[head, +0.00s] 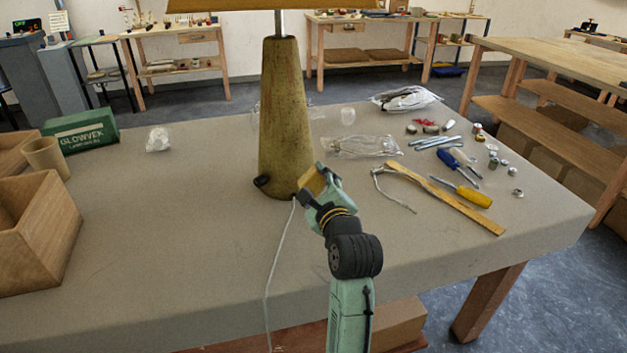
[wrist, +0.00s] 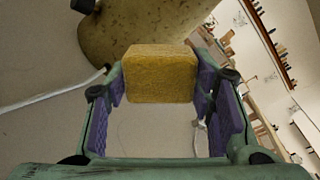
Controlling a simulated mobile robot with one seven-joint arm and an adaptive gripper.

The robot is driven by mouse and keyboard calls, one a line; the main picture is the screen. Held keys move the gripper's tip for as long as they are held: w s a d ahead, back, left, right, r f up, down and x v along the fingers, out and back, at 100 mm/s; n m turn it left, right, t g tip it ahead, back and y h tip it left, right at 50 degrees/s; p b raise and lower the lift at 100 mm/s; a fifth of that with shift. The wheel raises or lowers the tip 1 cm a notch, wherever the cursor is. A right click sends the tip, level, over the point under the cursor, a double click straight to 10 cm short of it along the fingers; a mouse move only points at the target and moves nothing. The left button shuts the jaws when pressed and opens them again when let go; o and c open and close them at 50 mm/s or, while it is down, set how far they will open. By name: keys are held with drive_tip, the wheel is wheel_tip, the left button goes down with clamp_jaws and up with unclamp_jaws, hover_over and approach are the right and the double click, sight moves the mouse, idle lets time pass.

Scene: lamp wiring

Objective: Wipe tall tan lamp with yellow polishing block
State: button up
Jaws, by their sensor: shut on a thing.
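The tall tan lamp (head: 280,120) stands upright on the table, its tapered body speckled and its shade (head: 270,4) cut off by the top edge. My gripper (head: 316,185) is at the lower right of the lamp's base, shut on the yellow polishing block (head: 313,182). In the wrist view the block (wrist: 160,74) sits between the purple finger pads, with the lamp body (wrist: 140,25) right behind it. The block looks very close to the lamp; I cannot tell whether it touches. A black knob (head: 262,181) and a pale cord (head: 277,250) are at the lamp's foot.
On the table (head: 170,220), a wooden box (head: 40,232), a cup (head: 46,158) and a green carton (head: 80,130) stand left. Right are a folding rule (head: 450,198), screwdrivers (head: 465,193), bagged parts (head: 362,146) and small fittings. The front left of the table is mostly clear.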

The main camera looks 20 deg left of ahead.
drive_tip(key=shift+s+d, duration=0.1)
drive_tip(key=shift+v, duration=1.4)
drive_tip(key=shift+s+d, duration=0.1)
